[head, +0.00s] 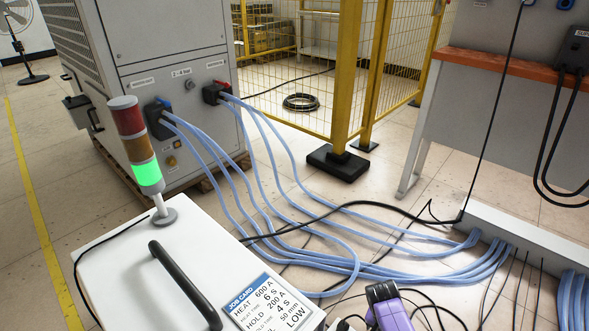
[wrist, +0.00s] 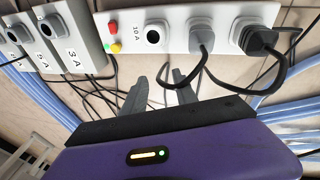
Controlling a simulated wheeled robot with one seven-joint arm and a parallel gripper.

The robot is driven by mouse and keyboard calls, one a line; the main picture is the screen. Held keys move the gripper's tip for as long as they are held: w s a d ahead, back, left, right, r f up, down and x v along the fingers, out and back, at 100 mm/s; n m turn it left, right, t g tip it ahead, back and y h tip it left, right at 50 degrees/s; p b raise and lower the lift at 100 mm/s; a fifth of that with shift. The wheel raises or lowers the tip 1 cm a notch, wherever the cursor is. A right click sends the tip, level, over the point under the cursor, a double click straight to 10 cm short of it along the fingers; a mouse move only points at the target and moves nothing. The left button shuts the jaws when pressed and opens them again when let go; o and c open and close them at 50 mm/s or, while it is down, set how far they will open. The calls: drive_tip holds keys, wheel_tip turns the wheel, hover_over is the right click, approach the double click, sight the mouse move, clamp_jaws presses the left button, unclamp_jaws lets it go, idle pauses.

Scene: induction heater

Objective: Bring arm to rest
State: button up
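Behind the fingers is a purple wrist body with a small lit bar. The fingers point toward a white socket strip (wrist: 174,39) and appear apart from it, though the exact distance is hard to tell. In the head view a purple and black part of my arm (head: 392,310) shows at the bottom edge, right of the white cabinet; the fingertips cannot be made out there.
The strip holds a grey plug (wrist: 203,38) and a black plug (wrist: 254,38) with cables. Socket boxes (wrist: 75,45) stand left. A white cabinet (head: 120,275) carries a handle, a job card and a lamp tower (head: 135,143) lit green. Blue hoses (head: 290,225) cross the floor.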

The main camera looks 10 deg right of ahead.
drive_tip(key=w+a+r+n+t, duration=0.2)
drive_tip(key=w+r+n+t, duration=0.15)
drive_tip(key=w+t, duration=0.3)
drive_tip(key=s+a+r+n+t, duration=0.2)
drive_tip(key=s+a+r+t, duration=0.35)
drive_tip(key=s+r, duration=0.2)
drive_tip(key=s+a+r+n+t+y, duration=0.1)
drive_tip(key=s+a+r+t, duration=0.2)
drive_tip(key=s+r, duration=0.95)
drive_tip(key=s+a+r+n+t+y, duration=0.2)
drive_tip(key=s+a+r, duration=0.2)
drive_tip(key=s+r, duration=0.8)
drive_tip(key=s+r+g, duration=0.2)
drive_tip(key=s, duration=0.5)
wheel_tip(320, 180, up, 36)
drive_tip(key=p, duration=3.6)
drive_tip(key=shift+a, duration=0.3)
drive_tip(key=shift+w, duration=0.1)
